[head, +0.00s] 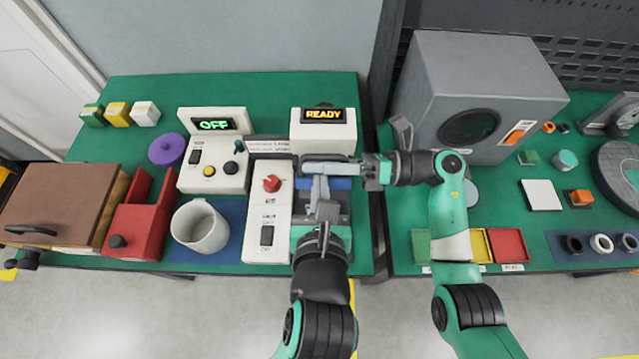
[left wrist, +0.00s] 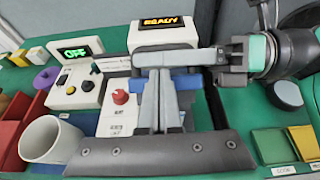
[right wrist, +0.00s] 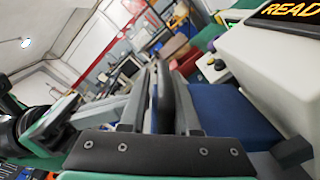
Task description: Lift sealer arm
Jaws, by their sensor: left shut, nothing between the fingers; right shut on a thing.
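The sealer stands at the right end of the left table, with a white READY box (head: 323,130) behind a blue pad (head: 341,184). My right gripper (head: 322,167) reaches in from the right above the pad, its fingers lying nearly level. In the right wrist view, the fingers are shut on a dark bar, the sealer arm (right wrist: 168,95). The fingers hide much of the arm, and I cannot tell how far it is raised. My left gripper (head: 319,182) is shut and empty, pointing at the sealer just in front of the right fingers. It also shows in the left wrist view (left wrist: 158,75).
A white control panel with a red knob (head: 272,183) stands just left of the sealer. A light mug (head: 201,231) and an OFF display (head: 214,125) are further left. A large grey box (head: 480,85) stands on the right table, behind my right arm.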

